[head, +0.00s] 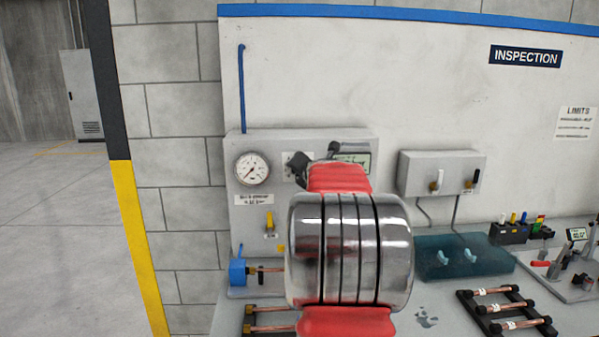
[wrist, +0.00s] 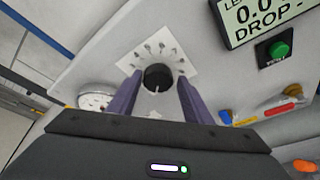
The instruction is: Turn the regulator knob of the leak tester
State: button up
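The leak tester (head: 239,220) is a light grey box against the wall, with a round gauge (head: 252,169) at its left. The regulator knob (wrist: 157,77) is black with a pale pointer mark, on a white dial plate with marks above it. My gripper (wrist: 160,80) is open, its two purple fingers on either side of the knob. A small gap shows between each finger and the knob; I cannot tell how deep the tips reach. In the head view my gripper (head: 317,162) is at the panel's upper part, and my arm hides the knob.
A drop display (wrist: 268,18) and green test button (wrist: 279,48) are up right of the knob. A red lever (wrist: 282,108) sits lower right. A blue fitting (head: 238,271) with a copper tube is below the panel. A tube rack (head: 465,297) lies on the bench.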

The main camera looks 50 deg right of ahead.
jog(key=shift+o, duration=0.7)
jog(key=shift+r, duration=0.2)
jog(key=shift+s, duration=0.1)
jog(key=shift+r, duration=0.1)
jog(key=v, duration=1.3)
jog(key=shift+s+a, duration=0.15)
jog(key=shift+s, duration=0.15)
